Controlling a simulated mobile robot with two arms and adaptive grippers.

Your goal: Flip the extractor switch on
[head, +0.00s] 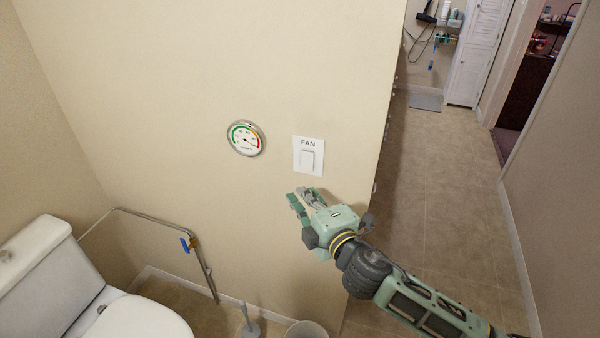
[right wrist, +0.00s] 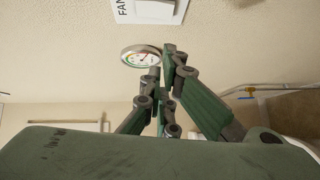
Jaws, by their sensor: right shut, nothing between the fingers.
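The extractor switch is a white wall plate marked FAN with a rocker (head: 308,158), on the beige wall in the middle of the head view. Part of the plate also shows at the top of the right wrist view (right wrist: 150,10). My right gripper (head: 305,192) is shut and empty. Its fingertips are just below the switch plate in the head view, apart from it as far as I can see. In the right wrist view the closed fingers (right wrist: 170,52) point up toward the wall, below the plate. My left gripper is not in view.
A round gauge (head: 246,138) with a coloured dial is on the wall left of the switch. The wall ends right of the switch; open floor (head: 440,180) lies beyond.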

